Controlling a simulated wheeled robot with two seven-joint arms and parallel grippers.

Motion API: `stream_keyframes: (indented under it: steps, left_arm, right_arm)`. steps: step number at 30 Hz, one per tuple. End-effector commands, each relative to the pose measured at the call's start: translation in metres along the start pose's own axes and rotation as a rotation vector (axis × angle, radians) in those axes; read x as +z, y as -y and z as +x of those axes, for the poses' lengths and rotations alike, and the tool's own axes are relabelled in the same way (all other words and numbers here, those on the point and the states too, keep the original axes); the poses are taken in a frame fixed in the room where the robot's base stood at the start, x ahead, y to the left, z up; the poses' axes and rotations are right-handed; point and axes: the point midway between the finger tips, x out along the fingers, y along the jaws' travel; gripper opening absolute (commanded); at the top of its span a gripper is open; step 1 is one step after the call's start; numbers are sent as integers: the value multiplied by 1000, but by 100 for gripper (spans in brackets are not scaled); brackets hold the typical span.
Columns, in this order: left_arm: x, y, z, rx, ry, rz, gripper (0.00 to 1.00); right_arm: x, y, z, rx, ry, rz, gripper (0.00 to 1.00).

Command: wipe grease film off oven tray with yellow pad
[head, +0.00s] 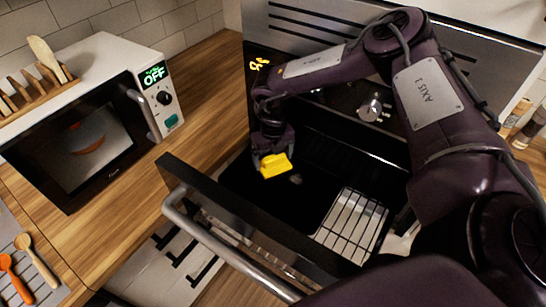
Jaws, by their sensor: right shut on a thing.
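The yellow pad (274,165) is in my right gripper (272,152), which is shut on it. My right arm comes in from the right and bends down over the open oven drawer, so the pad hangs over the dark tray (246,197). Whether the pad touches the tray surface is hard to tell. A small pale greyish spot (296,179) shows on the dark surface just right of the pad; it may be grease film. My left gripper is not in view.
A metal rack (351,224) lies at the right of the open drawer. The drawer front with its bar handle (225,249) stands towards me. A microwave (95,115) stands on the wooden counter at left, with a toast rack on top. Orange and wooden spoons (37,262) lie lower left.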

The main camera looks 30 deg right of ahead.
Motion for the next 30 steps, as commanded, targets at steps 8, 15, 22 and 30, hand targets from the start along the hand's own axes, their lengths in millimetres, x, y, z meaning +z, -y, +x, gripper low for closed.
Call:
stream_keyframes:
  steps: [8, 15, 22, 30]
  left_arm:
    - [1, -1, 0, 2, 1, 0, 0]
    - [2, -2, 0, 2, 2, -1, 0]
    - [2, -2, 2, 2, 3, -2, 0]
    - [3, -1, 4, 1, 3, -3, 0]
  right_arm:
    - [0, 0, 0, 0, 0, 0, 68]
    - [0, 0, 0, 0, 0, 0, 68]
    - [0, 0, 3, 0, 0, 0, 68]
    - [0, 0, 8, 0, 0, 0, 68]
